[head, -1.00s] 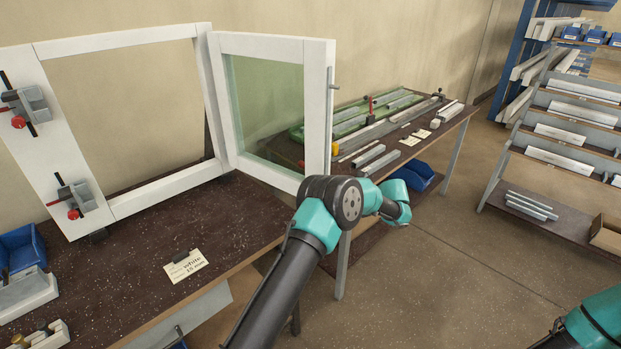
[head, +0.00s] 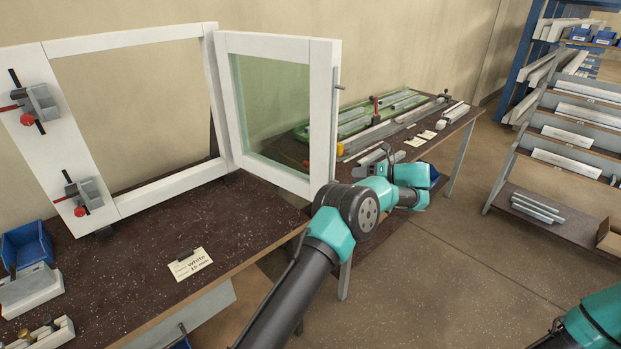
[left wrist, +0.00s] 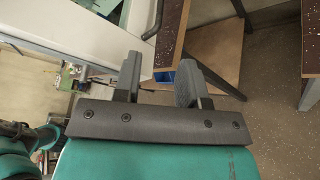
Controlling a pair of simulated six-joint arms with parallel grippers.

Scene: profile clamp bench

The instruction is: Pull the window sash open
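The window sash (head: 325,120) is a white frame with greenish glass, hinged at its left side to the white window frame (head: 128,40). It stands swung out at a wide angle from the opening. A slim metal handle (head: 336,120) runs along its free edge. My left gripper (head: 374,162) is just right of the sash's lower free corner, partly hidden by my own wrist. In the left wrist view its two fingers (left wrist: 160,80) are apart with nothing between them. The white sash also shows there at upper left (left wrist: 85,35), near the fingers. My right gripper is outside the views.
Two red-handled clamps (head: 38,103) sit on the window frame's left post. The dark bench (head: 140,270) carries a label card (head: 190,263) and blue bin (head: 25,247). A second table (head: 445,122) with profiles stands behind my left arm. Open floor lies at right.

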